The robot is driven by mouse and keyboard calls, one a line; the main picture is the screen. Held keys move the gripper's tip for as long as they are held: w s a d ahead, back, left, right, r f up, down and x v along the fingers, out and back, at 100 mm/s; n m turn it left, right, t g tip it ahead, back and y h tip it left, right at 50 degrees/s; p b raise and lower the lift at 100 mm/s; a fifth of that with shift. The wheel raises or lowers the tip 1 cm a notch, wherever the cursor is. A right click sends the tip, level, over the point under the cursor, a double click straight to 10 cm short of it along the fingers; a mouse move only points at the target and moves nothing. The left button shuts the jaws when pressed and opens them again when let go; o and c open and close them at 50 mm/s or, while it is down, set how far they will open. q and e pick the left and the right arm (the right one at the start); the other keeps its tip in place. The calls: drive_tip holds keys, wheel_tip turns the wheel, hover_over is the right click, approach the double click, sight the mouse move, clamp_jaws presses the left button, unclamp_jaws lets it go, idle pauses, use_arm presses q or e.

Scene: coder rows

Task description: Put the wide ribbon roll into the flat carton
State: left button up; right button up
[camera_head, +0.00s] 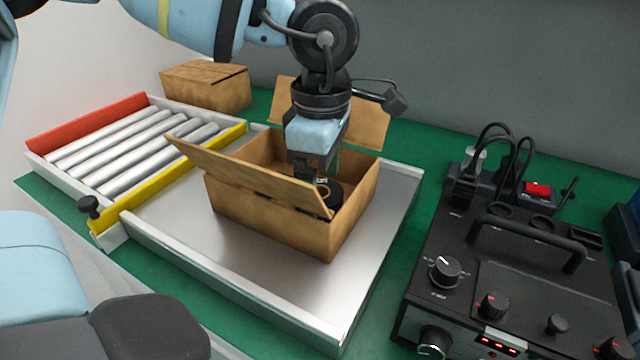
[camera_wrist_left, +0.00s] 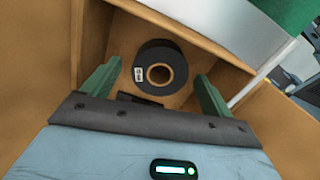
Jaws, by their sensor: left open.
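The wide ribbon roll (camera_wrist_left: 142,76) is black with a tan core and a small white label. In the left wrist view it lies inside the open flat carton (camera_wrist_left: 205,41), between and beyond my gripper's fingertips, apart from both. In the head view the brown carton (camera_head: 270,218) stands on a metal tray with its flaps up, and part of the roll (camera_head: 334,193) shows inside near the right corner. My left gripper (camera_head: 318,180) reaches down into the carton just above the roll; its green fingers (camera_wrist_left: 156,83) are spread and empty. My right gripper is not clearly seen.
The metal tray (camera_head: 230,262) has raised edges and adjoins a roller section (camera_head: 130,150) with red and yellow rails. A closed brown box (camera_head: 206,86) stands behind. A black device (camera_head: 520,270) with knobs and cables stands to the right on the green surface.

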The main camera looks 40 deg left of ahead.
use_arm(q)
wheel_tip(320, 180, up, 10)
drive_tip(key=p, duration=0.2)
drive_tip(key=shift+r, duration=0.2)
drive_tip(key=shift+d, duration=0.1)
